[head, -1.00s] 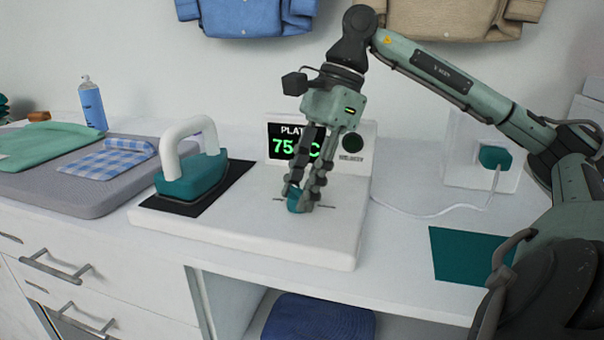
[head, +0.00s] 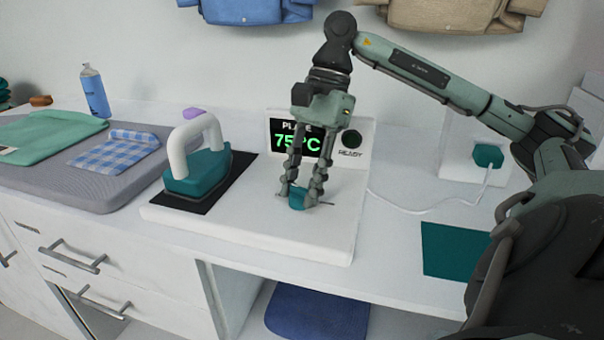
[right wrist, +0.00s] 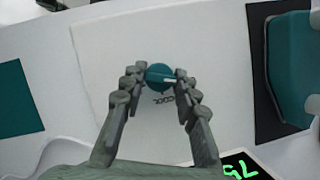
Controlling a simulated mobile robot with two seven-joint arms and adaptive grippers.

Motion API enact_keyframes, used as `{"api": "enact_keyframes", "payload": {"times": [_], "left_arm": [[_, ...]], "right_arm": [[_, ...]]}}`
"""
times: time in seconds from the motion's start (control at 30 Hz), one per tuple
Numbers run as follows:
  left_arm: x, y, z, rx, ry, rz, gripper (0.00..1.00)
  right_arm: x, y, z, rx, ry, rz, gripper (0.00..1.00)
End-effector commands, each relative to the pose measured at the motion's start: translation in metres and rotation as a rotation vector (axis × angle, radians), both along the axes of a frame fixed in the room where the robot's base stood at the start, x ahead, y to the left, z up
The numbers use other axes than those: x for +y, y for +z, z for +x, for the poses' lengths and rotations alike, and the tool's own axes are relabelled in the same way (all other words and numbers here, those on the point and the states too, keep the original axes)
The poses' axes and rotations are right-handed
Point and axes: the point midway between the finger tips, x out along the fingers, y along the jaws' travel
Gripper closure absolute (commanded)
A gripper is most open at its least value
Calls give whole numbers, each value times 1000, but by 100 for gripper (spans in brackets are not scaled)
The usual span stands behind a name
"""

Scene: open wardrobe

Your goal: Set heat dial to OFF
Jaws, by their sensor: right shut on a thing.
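The heat dial (head: 297,200) is a small teal knob on the white base unit (head: 250,230). My right gripper (head: 302,197) comes down from above with one finger on each side of the knob, shut on it. In the right wrist view the dial (right wrist: 160,75) sits between the fingertips, its white pointer line toward picture right. The display (head: 297,142) behind reads about 75 °C in green under a partly hidden heading. A dark round lamp (head: 351,139) sits above the word READY. My left gripper is out of view.
A teal iron (head: 197,170) with a white handle stands on the black plate (head: 232,182), left of the dial. Further left are a grey ironing pad (head: 85,190), folded cloths and a blue spray can (head: 95,92). A teal mat (head: 455,250) and a cord lie right.

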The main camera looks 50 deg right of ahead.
Motion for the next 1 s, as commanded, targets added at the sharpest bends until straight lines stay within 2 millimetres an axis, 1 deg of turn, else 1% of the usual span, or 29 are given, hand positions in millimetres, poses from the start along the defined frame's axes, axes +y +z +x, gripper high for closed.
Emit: {"api": "enact_keyframes", "payload": {"times": [0.2, 0.53, 0.57, 0.7, 1.0], "left_arm": [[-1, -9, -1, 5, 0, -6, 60], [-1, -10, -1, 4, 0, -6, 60], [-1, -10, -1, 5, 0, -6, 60], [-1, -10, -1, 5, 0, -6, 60], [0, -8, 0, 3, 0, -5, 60]], "right_arm": [[0, 0, 0, 1, 23, -1, 99], [0, -1, 0, 1, 24, 0, 99], [0, -1, 0, 1, 24, 0, 67], [0, -1, 0, 1, 24, 0, 50], [0, 1, 0, -1, 22, 0, 50]]}}
